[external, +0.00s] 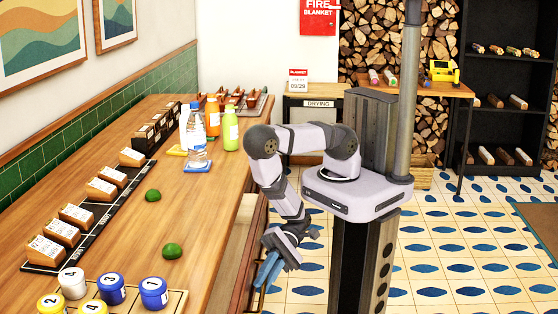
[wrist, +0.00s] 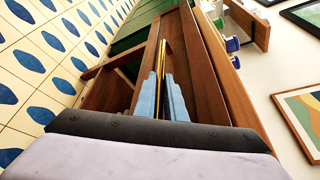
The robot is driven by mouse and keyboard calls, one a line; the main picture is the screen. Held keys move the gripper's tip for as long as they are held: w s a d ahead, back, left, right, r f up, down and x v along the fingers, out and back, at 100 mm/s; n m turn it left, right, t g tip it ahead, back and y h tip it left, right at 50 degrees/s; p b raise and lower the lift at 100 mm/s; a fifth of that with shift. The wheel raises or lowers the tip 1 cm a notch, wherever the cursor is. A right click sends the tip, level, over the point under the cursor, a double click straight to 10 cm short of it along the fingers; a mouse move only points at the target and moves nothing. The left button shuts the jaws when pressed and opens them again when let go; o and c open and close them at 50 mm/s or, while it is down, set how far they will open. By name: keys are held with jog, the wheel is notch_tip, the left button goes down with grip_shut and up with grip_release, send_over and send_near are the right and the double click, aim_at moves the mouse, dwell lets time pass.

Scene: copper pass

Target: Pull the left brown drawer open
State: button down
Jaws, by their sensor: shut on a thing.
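My gripper (external: 266,272) is low at the front side of the wooden counter, with its blue fingers pointing down and left. In the wrist view, the two blue fingers (wrist: 162,92) are close together around a thin brass handle (wrist: 160,62). The handle runs along a brown drawer front (wrist: 205,75). In the external view, brown drawer woodwork (external: 241,262) shows beside the gripper under the counter edge, partly hidden by my arm. How far the drawer stands out is hard to tell.
The counter (external: 205,235) holds a water bottle (external: 197,150), green limes (external: 172,251), numbered jars (external: 153,293) and card racks. In the wrist view, a brown panel (wrist: 105,66) juts toward the floor side. Tiled floor (external: 300,285) lies open in front of the drawers.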

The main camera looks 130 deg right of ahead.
jog(key=shift+s+a, duration=0.35)
jog(key=shift+a, duration=0.05)
jog(key=c, duration=2.1)
grip_release()
jog(key=shift+r, duration=0.2)
notch_tip(320, 180, up, 10)
jog(key=p, duration=0.8)
jog(key=shift+f, duration=0.15)
